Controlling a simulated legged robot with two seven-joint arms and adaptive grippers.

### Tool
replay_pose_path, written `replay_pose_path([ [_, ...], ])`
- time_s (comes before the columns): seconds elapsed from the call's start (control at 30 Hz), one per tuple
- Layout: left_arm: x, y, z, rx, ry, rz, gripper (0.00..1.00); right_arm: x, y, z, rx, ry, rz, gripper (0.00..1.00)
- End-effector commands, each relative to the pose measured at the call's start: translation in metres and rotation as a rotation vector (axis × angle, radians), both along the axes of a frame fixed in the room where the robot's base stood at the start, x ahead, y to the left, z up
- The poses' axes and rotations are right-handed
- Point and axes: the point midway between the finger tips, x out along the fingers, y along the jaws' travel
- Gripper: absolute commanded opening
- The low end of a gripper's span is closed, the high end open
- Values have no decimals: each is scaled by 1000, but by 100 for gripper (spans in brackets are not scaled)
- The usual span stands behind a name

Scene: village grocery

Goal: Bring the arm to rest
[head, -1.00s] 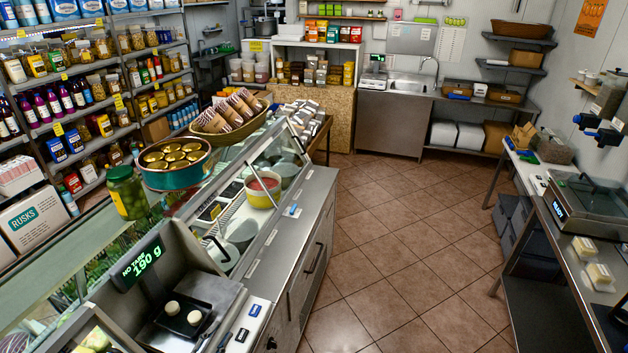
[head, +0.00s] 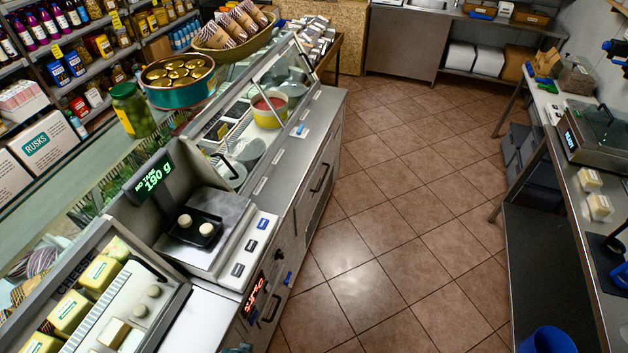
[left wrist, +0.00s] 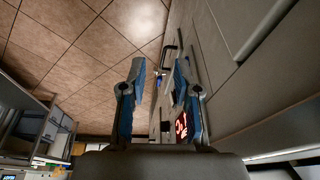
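My left gripper (left wrist: 160,72) shows in the left wrist view with its two blue-padded fingers apart and nothing between them. It hangs beside the steel counter front (left wrist: 215,85), over the tiled floor (left wrist: 85,45). In the head view only a small blue-grey piece at the bottom edge (head: 240,348) may be this gripper; most of the left arm is out of frame. My right gripper is in neither view.
A scale (head: 205,230) reading 190 g holds a black tray (head: 188,238) with two small pale pieces. A red display (head: 256,292) and handles line the counter front. The tiled aisle (head: 400,210) is clear. A side bench (head: 568,195) and blue bin (head: 547,341) stand right.

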Motion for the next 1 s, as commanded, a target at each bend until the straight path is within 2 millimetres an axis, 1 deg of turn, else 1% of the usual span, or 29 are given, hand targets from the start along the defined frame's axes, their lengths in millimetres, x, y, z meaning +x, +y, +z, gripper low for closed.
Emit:
replay_pose_path([
  [0.03,-2,0,-25,2,16,-1,31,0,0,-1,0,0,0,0],
  [0.07,-3,0,-39,2,21,-2,31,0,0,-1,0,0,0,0],
  [0.1,-6,0,-60,3,30,-4,31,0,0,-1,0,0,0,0],
  [0.17,-12,0,-94,4,43,-6,31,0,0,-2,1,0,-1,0],
  [0.2,-19,1,-118,6,53,-8,31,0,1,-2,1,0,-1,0],
  [0.27,-33,3,-155,7,70,-11,31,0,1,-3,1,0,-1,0],
  [0.3,-45,5,-179,9,81,-13,31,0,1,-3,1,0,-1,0],
  [0.37,-66,8,-212,11,99,-17,31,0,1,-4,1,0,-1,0],
  [0.4,-81,10,-232,12,109,-19,31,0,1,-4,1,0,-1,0],
  [0.47,-105,14,-258,14,124,-23,31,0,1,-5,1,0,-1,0],
  [0.5,-121,17,-273,15,133,-25,31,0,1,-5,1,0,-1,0],
  [0.6,-159,24,-299,19,153,-29,31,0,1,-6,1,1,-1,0],
  [0.7,-187,30,-313,22,165,-34,31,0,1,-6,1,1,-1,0],
  [0.73,-193,31,-315,22,168,-34,31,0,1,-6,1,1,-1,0],
  [0.8,-203,33,-319,23,171,-36,31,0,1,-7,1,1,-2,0],
  [0.87,-208,34,-320,24,172,-37,31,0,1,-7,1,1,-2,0],
  [1.0,-209,35,-321,23,172,-37,31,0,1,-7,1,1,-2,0],
])
